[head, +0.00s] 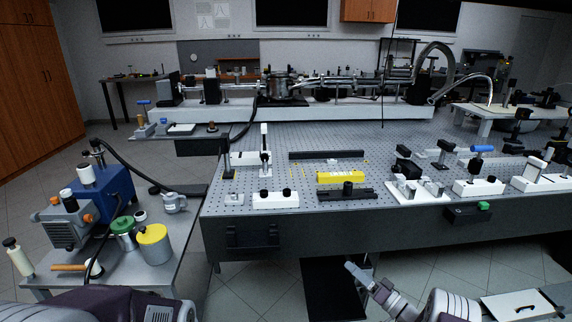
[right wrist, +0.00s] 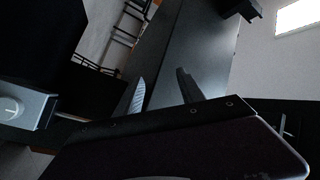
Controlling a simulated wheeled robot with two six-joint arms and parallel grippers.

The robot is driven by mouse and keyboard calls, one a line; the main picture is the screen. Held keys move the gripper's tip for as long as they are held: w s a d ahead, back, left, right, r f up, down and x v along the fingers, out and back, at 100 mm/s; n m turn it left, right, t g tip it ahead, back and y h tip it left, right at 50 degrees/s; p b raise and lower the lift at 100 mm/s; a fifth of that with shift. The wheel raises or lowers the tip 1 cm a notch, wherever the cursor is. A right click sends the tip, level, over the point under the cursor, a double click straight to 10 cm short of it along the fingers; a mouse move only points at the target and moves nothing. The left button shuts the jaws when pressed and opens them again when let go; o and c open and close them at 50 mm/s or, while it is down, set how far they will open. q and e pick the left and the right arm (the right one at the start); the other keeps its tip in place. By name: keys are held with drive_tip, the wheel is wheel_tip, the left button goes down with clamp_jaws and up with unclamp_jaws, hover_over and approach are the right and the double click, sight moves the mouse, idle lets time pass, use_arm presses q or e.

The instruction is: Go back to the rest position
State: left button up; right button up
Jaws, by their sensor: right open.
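My right gripper (head: 357,274) is low at the bottom of the head view, in front of the optical table's (head: 330,236) dark front side and below its top. In the right wrist view its two fingers (right wrist: 162,92) stand apart with nothing between them. It holds nothing. My left gripper is not in the head view.
The perforated table top carries a yellow block (head: 341,178), a white mount (head: 276,199) and several other optics. A side bench (head: 150,270) at left holds a blue pump (head: 105,192) and a yellow-lidded can (head: 154,245). A white case (head: 515,305) lies at lower right.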

drive_tip(key=s+a+r+n+g+y, duration=0.4)
drive_tip(key=a+r+g, duration=0.4)
drive_tip(key=a, duration=0.5)
drive_tip(key=s+a+r+n+g+h, duration=0.2)
drive_tip(key=s+a+g+h, duration=0.15)
drive_tip(key=s, duration=0.45)
drive_tip(key=s+a+r+n+g+h, duration=0.15)
drive_tip(key=s+a+g, duration=0.25)
drive_tip(key=s, duration=0.4)
drive_tip(key=s+d+f+m+h, duration=0.2)
drive_tip(key=s+d+f+h, duration=0.2)
drive_tip(key=s+d+h, duration=0.3)
drive_tip(key=s+d+f+m+h, duration=0.2)
drive_tip(key=s+d+f+h, duration=0.25)
drive_tip(key=s+d, duration=0.3)
drive_tip(key=w+d+r+m+t+p, duration=0.1)
drive_tip(key=w+r+m+p, duration=0.1)
drive_tip(key=r+p, duration=1.7)
drive_tip(key=shift+w+d+r+t+p, duration=0.2)
drive_tip(key=shift+w+r+t+p, duration=0.2)
drive_tip(key=shift+w, duration=0.2)
